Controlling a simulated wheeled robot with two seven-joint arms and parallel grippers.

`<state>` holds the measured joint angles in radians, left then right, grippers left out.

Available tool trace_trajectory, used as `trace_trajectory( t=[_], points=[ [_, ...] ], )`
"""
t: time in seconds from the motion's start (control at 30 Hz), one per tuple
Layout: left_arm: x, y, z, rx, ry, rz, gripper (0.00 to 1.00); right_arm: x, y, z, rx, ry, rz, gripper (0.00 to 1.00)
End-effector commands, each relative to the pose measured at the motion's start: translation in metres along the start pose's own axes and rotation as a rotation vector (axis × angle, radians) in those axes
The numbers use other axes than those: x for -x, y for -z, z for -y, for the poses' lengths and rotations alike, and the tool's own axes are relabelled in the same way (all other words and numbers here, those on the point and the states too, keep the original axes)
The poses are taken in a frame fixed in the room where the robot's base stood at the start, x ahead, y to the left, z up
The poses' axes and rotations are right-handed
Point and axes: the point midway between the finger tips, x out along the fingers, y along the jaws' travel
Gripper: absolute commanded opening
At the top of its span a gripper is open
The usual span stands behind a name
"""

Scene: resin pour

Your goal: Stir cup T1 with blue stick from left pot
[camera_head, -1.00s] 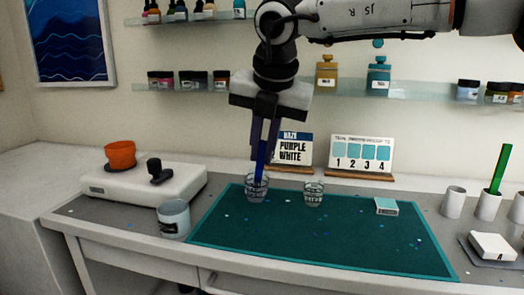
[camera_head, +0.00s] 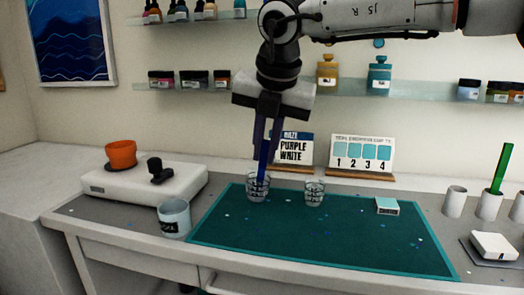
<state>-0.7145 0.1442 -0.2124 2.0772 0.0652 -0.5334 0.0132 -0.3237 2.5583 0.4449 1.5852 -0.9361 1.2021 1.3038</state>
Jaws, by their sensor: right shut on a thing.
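My right gripper (camera_head: 267,132) points down above the green mat and is shut on a blue stick (camera_head: 263,172). The stick's lower end is inside a clear cup (camera_head: 257,190) at the mat's back left; the cup's label is too small to read. A second clear cup (camera_head: 314,194) stands to its right, apart from the stick. Three pots stand at the right: the left pot (camera_head: 454,202) shows no stick, the middle pot (camera_head: 488,205) holds a green stick (camera_head: 501,168), and the right pot (camera_head: 517,209) is cut by the picture edge. My left gripper is not in view.
The green mat (camera_head: 330,243) is mostly clear, with a small box (camera_head: 387,206) at its right. At left are a white device (camera_head: 145,185), an orange cup (camera_head: 121,154) and a grey labelled container (camera_head: 174,218). Two cards (camera_head: 361,153) stand behind. A white block (camera_head: 494,246) lies front right.

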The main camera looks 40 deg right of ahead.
Motion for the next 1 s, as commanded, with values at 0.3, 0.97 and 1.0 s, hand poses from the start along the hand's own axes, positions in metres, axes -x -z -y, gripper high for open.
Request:
trace_trajectory(
  t=[0.3,0.97,1.0],
  points=[
    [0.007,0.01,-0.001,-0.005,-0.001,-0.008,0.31,-0.003,-0.006,-0.006,-0.001,0.0,-0.001,0.0],
    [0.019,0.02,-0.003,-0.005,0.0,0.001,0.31,0.035,-0.007,-0.007,-0.001,-0.002,-0.001,0.0],
    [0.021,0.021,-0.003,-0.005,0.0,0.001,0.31,0.039,-0.007,-0.007,-0.001,-0.002,-0.001,0.0]
  ],
)
